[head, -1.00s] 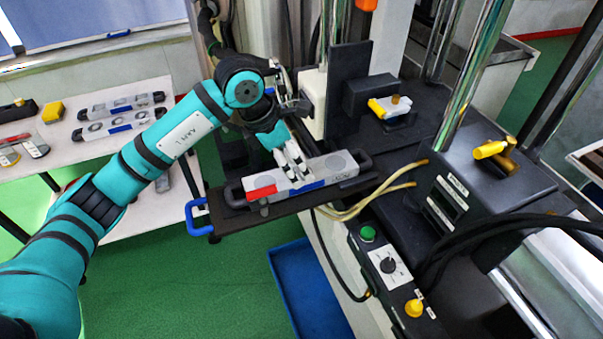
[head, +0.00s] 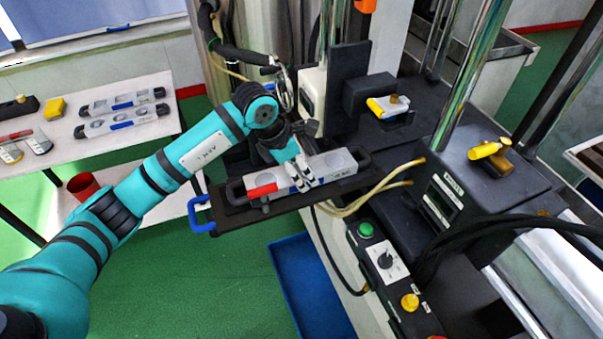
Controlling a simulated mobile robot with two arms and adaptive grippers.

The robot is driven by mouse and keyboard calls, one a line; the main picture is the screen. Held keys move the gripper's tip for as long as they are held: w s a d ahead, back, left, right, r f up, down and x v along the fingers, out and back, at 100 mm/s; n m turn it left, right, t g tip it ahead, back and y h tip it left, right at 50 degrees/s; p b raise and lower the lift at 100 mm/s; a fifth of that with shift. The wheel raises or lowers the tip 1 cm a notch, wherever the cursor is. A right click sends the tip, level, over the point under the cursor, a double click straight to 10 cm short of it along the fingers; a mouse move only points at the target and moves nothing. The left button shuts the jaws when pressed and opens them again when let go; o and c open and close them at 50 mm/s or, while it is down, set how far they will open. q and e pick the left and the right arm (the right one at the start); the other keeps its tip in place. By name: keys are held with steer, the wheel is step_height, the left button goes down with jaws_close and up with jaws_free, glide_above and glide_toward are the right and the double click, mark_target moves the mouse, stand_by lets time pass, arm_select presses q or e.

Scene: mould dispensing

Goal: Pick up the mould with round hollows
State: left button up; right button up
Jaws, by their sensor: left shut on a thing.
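A long grey mould (head: 263,189) with a red patch and a blue patch on its side lies on the dark tray (head: 228,217) of the machine. My left gripper (head: 305,182) comes down from above and is shut on the middle of this mould, which still appears to rest on the tray. Another mould with round hollows (head: 138,121) lies on the white table at the left. My right gripper is not in view.
Behind it on the white table (head: 100,145) lies a mould with angular hollows (head: 130,101). The tray has a blue handle (head: 198,215). Yellowish hoses (head: 372,197) and the machine's dark block (head: 370,95) stand close on the right. A blue bin (head: 305,290) sits below.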

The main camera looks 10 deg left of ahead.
arm_select(q)
steer(key=c, duration=0.7)
steer(key=shift+w+r, duration=0.1)
steer(key=shift+r, duration=0.05)
steer(key=shift+c, duration=0.7)
